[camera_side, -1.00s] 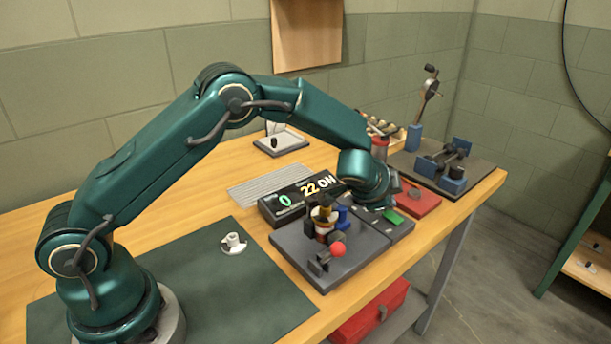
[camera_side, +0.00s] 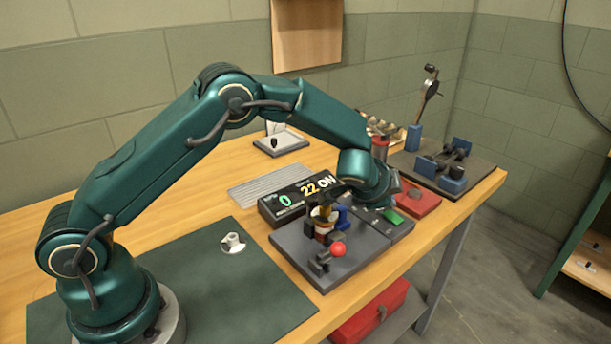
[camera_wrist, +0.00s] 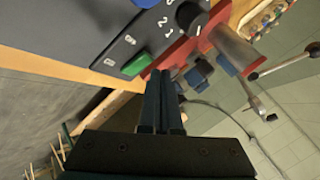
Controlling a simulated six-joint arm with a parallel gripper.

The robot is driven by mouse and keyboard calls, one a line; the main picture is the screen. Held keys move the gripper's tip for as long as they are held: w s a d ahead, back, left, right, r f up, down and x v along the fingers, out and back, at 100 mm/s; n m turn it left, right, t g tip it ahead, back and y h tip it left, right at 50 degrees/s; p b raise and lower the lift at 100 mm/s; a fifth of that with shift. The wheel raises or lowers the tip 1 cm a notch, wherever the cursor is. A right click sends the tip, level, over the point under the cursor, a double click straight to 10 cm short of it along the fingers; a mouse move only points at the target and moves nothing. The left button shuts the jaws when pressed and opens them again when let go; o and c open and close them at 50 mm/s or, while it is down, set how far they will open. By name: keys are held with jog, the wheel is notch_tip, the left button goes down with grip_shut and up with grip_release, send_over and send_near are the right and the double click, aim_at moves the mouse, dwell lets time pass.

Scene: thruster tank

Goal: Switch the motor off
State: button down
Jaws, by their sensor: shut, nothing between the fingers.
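The display box (camera_side: 268,212) in the side view shows a green 0 and a yellow "22 ON". A dark control panel beside it carries a green button (camera_side: 393,216). My gripper (camera_wrist: 162,74) is shut and empty. Its fingertips appear just right of the green button; I cannot tell whether they touch anything. In the side view my wrist is over the back of the panel and the fingertips are hard to make out.
A dark rig with a red ball (camera_side: 338,249) stands at the table's front edge. Behind my wrist are a red base (camera_side: 421,202) and a dark plate with blue blocks (camera_side: 453,185). A white fitting (camera_side: 233,243) lies on the green mat (camera_side: 200,295).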

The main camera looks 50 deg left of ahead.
aim_at(388, 217)
jog(key=shift+f, duration=0.2)
jog(key=shift+f, duration=0.25)
jog(key=shift+a+f, duration=0.1)
jog(key=shift+f, duration=0.2)
dwell(0.7)
jog(key=shift+r, duration=0.75)
jog(key=shift+d+r, duration=0.2)
jog(key=shift+r, duration=1.05)
jog(key=shift+d+r, duration=0.2)
jog(key=shift+r, duration=1.05)
